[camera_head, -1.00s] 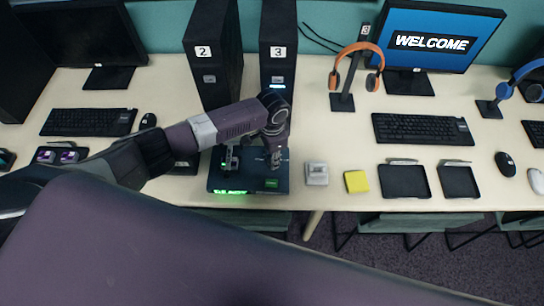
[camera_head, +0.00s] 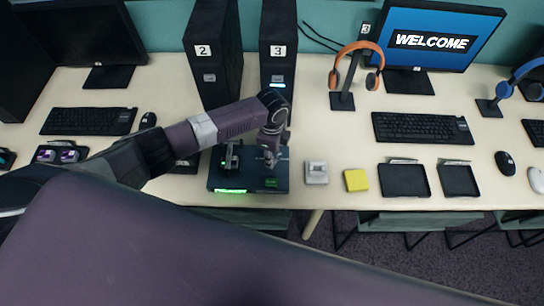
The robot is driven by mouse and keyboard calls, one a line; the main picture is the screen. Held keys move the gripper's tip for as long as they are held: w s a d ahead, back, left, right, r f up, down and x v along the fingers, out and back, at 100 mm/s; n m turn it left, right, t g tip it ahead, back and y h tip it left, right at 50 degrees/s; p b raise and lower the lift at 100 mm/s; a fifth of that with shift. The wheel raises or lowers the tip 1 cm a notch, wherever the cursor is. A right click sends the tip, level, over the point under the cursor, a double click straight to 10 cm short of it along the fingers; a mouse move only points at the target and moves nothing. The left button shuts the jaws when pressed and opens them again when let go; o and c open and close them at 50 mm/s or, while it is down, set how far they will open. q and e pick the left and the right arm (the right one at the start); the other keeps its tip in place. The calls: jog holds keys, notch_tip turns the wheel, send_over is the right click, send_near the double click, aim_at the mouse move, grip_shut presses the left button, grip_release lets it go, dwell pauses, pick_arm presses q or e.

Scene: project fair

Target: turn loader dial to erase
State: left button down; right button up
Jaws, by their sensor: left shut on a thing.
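The loader (camera_head: 220,183) is a dark flat box on the table's front edge, below the two black towers. Its front left shows a glowing green strip (camera_head: 231,191), and a small green display (camera_head: 271,183) sits at its front right. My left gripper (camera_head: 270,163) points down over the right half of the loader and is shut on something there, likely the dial. The dial is hidden by the fingers, so its setting cannot be read. A dark upright part (camera_head: 230,157) stands on the loader's left half. My right gripper is not in view.
Right of the loader lie a grey cartridge (camera_head: 316,172), a yellow block (camera_head: 356,180) and two black trays (camera_head: 404,180). Towers marked 2 (camera_head: 214,60) and 3 (camera_head: 278,50) stand close behind. An orange headset (camera_head: 359,62) hangs on a stand.

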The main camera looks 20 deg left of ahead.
pick_arm(q)
jog(key=shift+m, duration=0.3)
dwell(0.4)
jog(key=c, duration=1.7)
grip_release()
jog(key=shift+o, duration=0.2)
jog(key=shift+r, duration=0.1)
notch_tip(320, 180, up, 12)
